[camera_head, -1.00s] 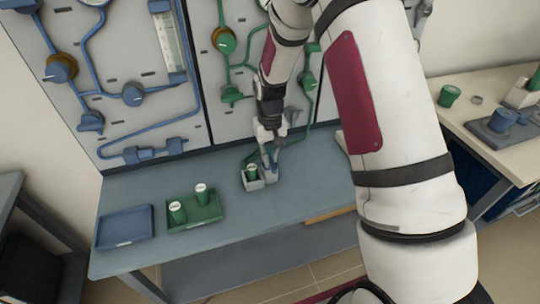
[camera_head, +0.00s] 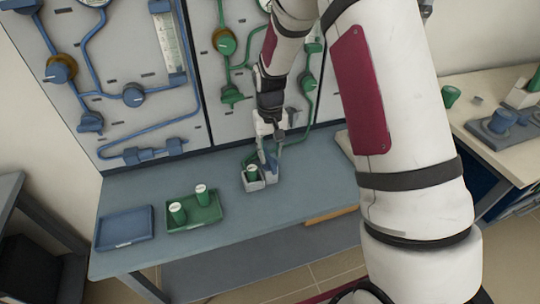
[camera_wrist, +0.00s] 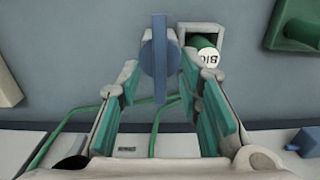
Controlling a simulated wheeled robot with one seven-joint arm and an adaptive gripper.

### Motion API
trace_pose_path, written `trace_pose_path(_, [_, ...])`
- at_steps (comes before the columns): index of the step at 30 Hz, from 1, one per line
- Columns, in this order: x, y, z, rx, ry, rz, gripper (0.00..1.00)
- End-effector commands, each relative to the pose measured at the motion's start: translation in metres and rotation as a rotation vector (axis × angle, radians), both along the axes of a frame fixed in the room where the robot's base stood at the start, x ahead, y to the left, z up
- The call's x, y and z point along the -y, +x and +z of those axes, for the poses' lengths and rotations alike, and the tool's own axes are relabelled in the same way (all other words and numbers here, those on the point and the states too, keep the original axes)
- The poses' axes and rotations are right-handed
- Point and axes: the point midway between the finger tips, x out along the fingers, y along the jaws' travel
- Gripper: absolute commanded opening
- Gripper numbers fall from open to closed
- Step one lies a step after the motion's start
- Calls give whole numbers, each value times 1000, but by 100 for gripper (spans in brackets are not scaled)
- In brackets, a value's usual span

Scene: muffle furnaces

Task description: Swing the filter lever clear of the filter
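A green filter (camera_head: 252,174) with a white lettered top sits in a small pale grey holder (camera_head: 271,178) on the bench. In the wrist view the filter (camera_wrist: 207,50) and its holder (camera_wrist: 221,32) are at the upper right, just outside my right finger. The filter lever (camera_wrist: 160,62), a blue bar with a rounded blue part, is right beside the holder, between my fingertips. My gripper (camera_wrist: 160,72) is open around the lever, with visible space on both sides. In the head view my gripper (camera_head: 268,148) points down at the holder, and its fingers partly hide the lever.
A green tray (camera_head: 213,216) with two green containers and an empty blue tray (camera_head: 124,229) lie on the bench at left. A wall panel (camera_head: 180,110) with blue and green pipes and valves stands close behind. The bench front (camera_head: 225,245) is clear.

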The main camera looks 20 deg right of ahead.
Motion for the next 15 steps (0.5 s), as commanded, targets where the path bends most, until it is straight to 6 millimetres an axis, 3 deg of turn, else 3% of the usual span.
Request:
trace_pose_path(9, [0,1,66,5,0,0,32])
trace_pose_path(15, [0,1,89,3,0,-1,32])
